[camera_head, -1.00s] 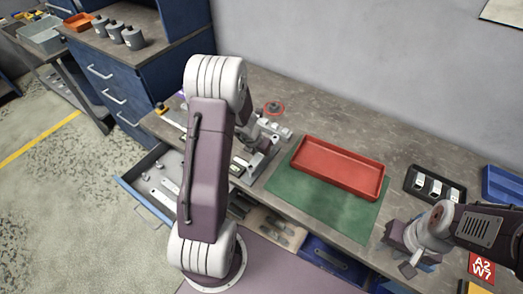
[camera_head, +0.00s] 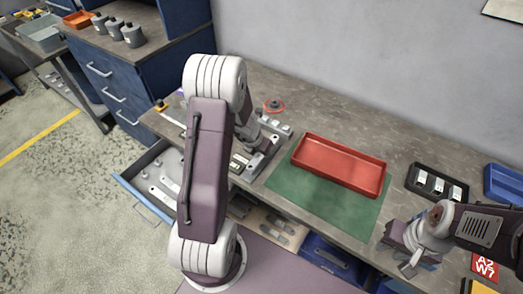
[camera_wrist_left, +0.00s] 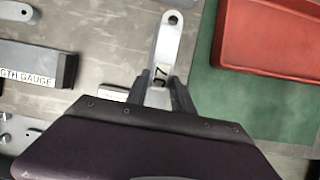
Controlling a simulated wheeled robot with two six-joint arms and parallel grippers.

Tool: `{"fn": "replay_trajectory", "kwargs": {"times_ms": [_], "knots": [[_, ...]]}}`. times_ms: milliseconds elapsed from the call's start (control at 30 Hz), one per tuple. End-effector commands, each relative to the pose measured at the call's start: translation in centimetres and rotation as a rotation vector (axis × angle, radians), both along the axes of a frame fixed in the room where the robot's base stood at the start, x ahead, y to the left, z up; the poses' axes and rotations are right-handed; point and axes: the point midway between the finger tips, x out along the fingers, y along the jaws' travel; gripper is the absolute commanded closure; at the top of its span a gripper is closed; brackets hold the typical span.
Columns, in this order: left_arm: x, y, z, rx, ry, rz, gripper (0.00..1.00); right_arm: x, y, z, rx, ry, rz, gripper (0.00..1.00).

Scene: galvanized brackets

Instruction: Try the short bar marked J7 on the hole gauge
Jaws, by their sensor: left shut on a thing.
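My left gripper (camera_wrist_left: 158,90) is shut on a short grey metal bar marked J7 (camera_wrist_left: 167,45). The bar points away from the jaws, with a round hole at its far end. In the head view my left arm hides much of this gripper, which is over the bench left of the red tray. A dark block with a label ending "GTH GAUGE" (camera_wrist_left: 36,66) lies left of the bar in the wrist view. I cannot tell which part is the hole gauge. My right gripper (camera_head: 408,256) is at the bench's front right; its jaw gap is unclear.
A red tray (camera_head: 342,186) stands on a green mat (camera_head: 318,206). A black tray (camera_head: 411,181) with several pale pieces and a blue bin (camera_head: 502,183) are at the right. An open drawer (camera_head: 146,197) with metal bars juts out at the left.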

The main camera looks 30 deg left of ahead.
Motion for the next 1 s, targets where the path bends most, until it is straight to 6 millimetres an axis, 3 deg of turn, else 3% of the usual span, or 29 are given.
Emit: {"fn": "replay_trajectory", "kwargs": {"times_ms": [1000], "knots": [[0.0, 0.0, -2.7, 0.0, -0.001, 0.0, 1.0, 0.0, 0.0, -2.7, 0.0, 0.0, 0.0, 0.68]]}}
